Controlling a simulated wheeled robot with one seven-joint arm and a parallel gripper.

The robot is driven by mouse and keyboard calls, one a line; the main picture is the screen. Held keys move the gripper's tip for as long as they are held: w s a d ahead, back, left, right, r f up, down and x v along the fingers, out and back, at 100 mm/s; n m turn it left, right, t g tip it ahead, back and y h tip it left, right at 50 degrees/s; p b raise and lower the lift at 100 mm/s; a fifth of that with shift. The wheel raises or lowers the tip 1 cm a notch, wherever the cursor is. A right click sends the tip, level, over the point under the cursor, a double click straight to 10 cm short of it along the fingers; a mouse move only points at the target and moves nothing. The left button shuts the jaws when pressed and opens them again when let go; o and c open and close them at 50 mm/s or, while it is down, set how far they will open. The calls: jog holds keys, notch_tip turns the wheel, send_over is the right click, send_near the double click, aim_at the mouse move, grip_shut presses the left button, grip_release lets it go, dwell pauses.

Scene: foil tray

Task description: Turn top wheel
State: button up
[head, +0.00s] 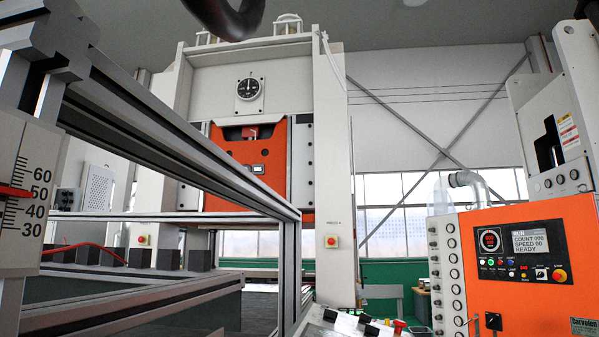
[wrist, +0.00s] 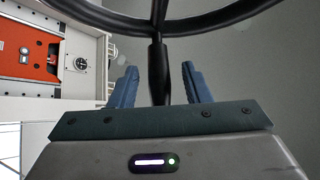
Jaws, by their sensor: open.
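The black wheel (wrist: 215,25) crosses the top of the wrist view, with its curved rim only partly in frame. A dark bar (wrist: 158,75) runs from the rim down between the blue fingers of my gripper (wrist: 160,78). My gripper is open, with a gap on each side of the bar. Whether the bar is a spoke or a handle I cannot tell. In the head view, a blurred dark curved piece (head: 228,20) hangs at the top edge and looks like part of the wheel. My gripper does not show there.
A tall white press (head: 332,130) with a round gauge (head: 249,88) and an orange panel stands behind. A metal frame (head: 190,150) fills the left of the head view. An orange control cabinet (head: 560,240) stands at the right.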

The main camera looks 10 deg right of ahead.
jog(key=b+v, duration=0.4)
jog(key=v, duration=0.6)
jog(key=shift+s, duration=0.2)
jog(key=shift+w+d, duration=0.1)
